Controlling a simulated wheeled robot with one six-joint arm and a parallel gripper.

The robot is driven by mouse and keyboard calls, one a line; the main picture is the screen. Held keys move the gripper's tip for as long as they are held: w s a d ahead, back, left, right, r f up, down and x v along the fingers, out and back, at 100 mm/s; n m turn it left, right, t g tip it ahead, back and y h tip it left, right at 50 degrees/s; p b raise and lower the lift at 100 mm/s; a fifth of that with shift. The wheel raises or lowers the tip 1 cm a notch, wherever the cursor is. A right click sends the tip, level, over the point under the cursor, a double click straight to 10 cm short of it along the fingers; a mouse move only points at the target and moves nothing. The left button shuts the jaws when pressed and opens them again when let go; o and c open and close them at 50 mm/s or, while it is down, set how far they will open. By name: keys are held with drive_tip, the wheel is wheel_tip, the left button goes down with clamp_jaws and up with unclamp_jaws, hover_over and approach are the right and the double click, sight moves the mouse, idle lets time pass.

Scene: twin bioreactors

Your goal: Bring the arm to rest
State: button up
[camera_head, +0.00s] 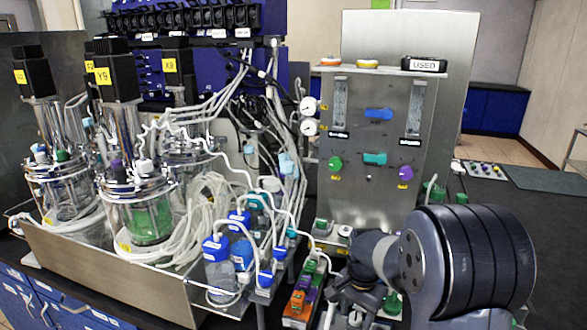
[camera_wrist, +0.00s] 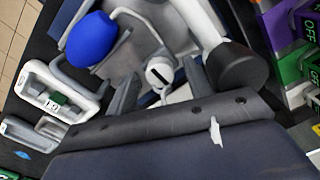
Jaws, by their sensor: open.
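My gripper (camera_wrist: 160,88) is open in the wrist view, its two grey fingers apart. A white round cap with a black mark (camera_wrist: 159,71) shows between or just beyond the fingertips; I cannot tell whether they touch it. In the head view my arm (camera_head: 465,260) reaches in at the lower right and is bent. My gripper (camera_head: 350,290) is low there, close to the orange and green switch blocks, and its fingertips are hard to make out.
Blue-capped bottles (camera_head: 217,255) stand left of my gripper. Glass bioreactors (camera_head: 150,215) with looping tubes stand in a metal tray (camera_head: 130,270) at left. A steel panel (camera_head: 385,130) rises behind. In the wrist view, a blue bulb (camera_wrist: 91,38) and switch blocks (camera_wrist: 285,30) are close.

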drive_tip(key=n, duration=1.4)
drive_tip(key=shift+r, duration=1.5)
